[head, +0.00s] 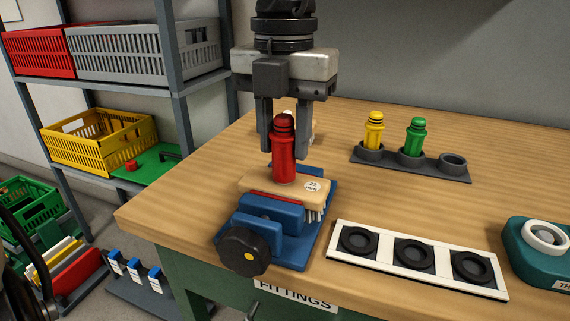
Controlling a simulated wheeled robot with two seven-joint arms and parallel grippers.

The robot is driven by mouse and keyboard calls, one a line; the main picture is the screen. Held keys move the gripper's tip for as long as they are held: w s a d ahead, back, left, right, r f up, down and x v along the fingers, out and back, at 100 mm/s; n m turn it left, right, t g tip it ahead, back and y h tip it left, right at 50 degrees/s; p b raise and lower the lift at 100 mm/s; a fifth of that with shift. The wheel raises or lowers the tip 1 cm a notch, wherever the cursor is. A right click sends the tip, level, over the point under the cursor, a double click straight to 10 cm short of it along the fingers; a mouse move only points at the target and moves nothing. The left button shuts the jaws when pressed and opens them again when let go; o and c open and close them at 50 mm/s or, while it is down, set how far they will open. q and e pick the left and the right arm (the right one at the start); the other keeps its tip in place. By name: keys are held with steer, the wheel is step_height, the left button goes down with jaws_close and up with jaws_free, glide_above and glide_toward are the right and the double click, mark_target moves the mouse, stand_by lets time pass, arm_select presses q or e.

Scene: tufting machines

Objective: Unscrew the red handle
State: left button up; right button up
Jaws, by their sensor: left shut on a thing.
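The block sits in a blue vise (270,212) with a black knob (244,252) at the front. My left gripper (284,143) comes down from above, its two fingers on either side of the red handle's upper ribbed part, shut on it. The handle's foot meets the block; its thread is hidden. My right gripper is not in view.
Right of the vise, a dark rack (438,172) holds a yellow handle (374,131) and a green handle (414,138); its right socket is empty. A white tray (343,257) with black round fittings lies in front. A teal device (525,262) stands at the right edge. Shelves with crates are left.

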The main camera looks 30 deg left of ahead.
arm_select(q)
steer(key=n, duration=0.7)
steer(key=shift+b, duration=0.4)
steer(key=n, duration=0.5)
steer(key=shift+r, duration=0.1)
steer(key=o, duration=0.8)
steer(key=shift+c, duration=0.2)
